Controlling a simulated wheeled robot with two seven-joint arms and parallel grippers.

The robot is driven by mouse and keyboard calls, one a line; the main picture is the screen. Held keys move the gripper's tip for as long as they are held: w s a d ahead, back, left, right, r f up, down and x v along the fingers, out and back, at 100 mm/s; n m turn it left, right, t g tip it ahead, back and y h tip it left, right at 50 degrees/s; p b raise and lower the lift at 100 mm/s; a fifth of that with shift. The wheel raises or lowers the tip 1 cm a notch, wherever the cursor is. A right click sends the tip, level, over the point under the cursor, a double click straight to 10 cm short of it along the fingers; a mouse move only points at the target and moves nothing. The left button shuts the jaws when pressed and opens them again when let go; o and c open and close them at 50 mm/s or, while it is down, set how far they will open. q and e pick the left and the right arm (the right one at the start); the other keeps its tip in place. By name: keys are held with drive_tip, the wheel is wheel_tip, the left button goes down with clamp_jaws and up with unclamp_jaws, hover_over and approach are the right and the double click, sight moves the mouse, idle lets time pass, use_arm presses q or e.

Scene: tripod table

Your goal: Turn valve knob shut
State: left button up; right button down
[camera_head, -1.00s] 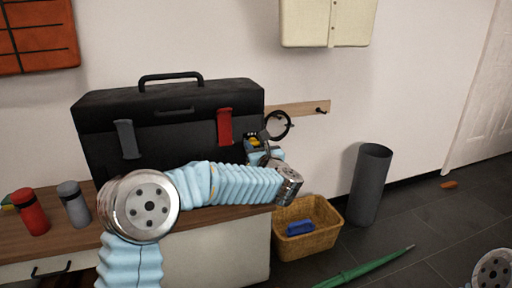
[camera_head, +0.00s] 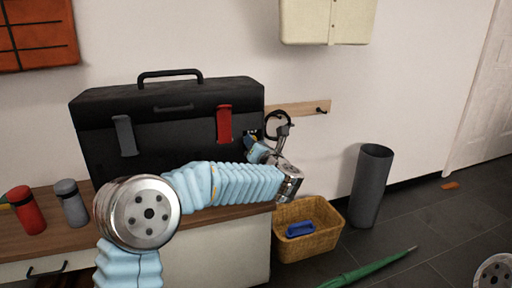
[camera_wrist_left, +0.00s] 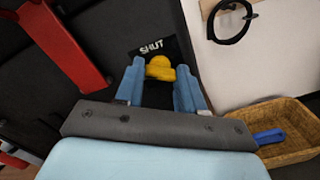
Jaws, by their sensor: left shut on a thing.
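A yellow valve knob (camera_wrist_left: 160,70) sits on the dark end face of the black toolbox (camera_head: 90,115), beside a black label (camera_wrist_left: 152,47) reading SHUT. My left gripper (camera_wrist_left: 160,76) has its two blue fingers on either side of the knob and is shut on it. In the head view my left gripper (camera_head: 258,150) is at the toolbox's right end, where the knob is mostly hidden. My right gripper is not in view.
A wooden rail (camera_head: 300,108) with a black ring (camera_wrist_left: 230,22) is on the wall right of the toolbox. A wicker basket (camera_head: 330,238) with a blue item (camera_head: 300,229) and a grey cylinder (camera_head: 371,190) stand on the floor. Red (camera_head: 30,214) and grey bottles (camera_head: 73,206) stand at left.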

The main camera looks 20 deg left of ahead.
use_arm(q)
drive_tip(key=shift+m+p, duration=1.7)
drive_tip(key=shift+m, duration=3.9)
drive_tip(key=o, duration=1)
drive_tip(key=shift+o, duration=0.2)
drive_tip(key=v, duration=1.3)
drive_tip(key=shift+s+d, duration=0.2)
drive_tip(key=shift+s, duration=0.15)
